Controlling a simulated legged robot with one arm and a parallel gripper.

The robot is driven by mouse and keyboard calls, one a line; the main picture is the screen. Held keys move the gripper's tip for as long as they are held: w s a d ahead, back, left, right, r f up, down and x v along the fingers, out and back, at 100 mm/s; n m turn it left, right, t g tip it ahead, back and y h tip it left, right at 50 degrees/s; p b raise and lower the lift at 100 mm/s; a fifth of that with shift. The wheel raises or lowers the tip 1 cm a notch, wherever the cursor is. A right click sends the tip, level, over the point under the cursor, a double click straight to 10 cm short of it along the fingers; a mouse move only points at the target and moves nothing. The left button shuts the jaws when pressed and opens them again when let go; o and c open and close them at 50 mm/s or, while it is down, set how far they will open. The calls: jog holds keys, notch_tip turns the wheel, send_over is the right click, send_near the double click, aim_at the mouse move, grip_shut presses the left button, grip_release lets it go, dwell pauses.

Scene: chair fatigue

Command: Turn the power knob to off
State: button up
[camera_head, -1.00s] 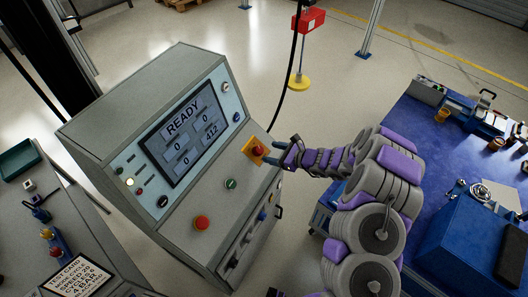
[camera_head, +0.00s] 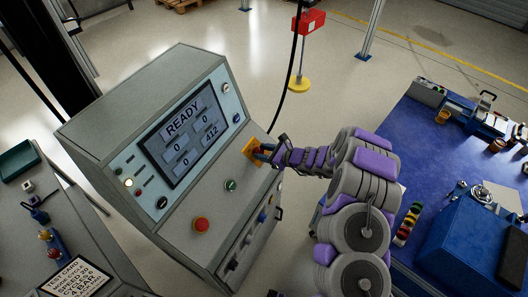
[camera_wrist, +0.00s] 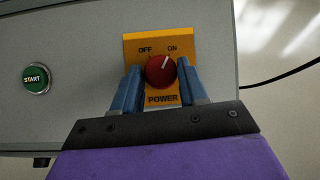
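The red power knob (camera_wrist: 160,72) sits on a yellow plate (camera_wrist: 130,48) marked OFF at upper left, ON at upper right and POWER below. Its white pointer line leans up and right, toward ON. My gripper (camera_wrist: 159,66) is open, with one blue finger on each side of the knob; I cannot tell whether they touch it. In the head view, my gripper (camera_head: 264,151) reaches the yellow plate (camera_head: 249,147) from the right and largely hides the knob. The console screen (camera_head: 184,133) reads READY.
A green START button (camera_wrist: 36,79) lies left of the plate. A red button (camera_head: 202,224) sits lower on the sloped panel. A black cable (camera_head: 287,88) hangs behind the console. A blue-topped table (camera_head: 395,135) stands to the right.

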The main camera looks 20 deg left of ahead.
jog(key=c, duration=0.5)
jog(key=shift+w, duration=0.1)
jog(key=shift+n, duration=0.3)
jog(key=n+g, duration=0.1)
jog(key=n, duration=0.1)
jog(key=n+g, duration=0.1)
jog(key=n, duration=0.1)
jog(key=n+g, duration=0.2)
jog(key=shift+w+d, duration=0.1)
jog(key=shift+w, duration=0.3)
jog(key=n+g, duration=0.1)
jog(key=n, duration=0.2)
jog(key=shift+w+g+h, duration=0.15)
jog(key=shift+g+h, duration=0.15)
jog(key=shift+h, duration=0.1)
jog(key=shift+w+r+n+g+h, duration=0.1)
jog(key=shift+n+g+h, duration=0.35)
jog(key=shift+n, duration=0.6)
jog(key=shift+r+n+g+h, duration=0.1)
jog(key=shift+n+g+h, duration=0.35)
jog(key=shift+n, duration=0.6)
jog(key=o, duration=1)
jog(key=shift+a, duration=0.2)
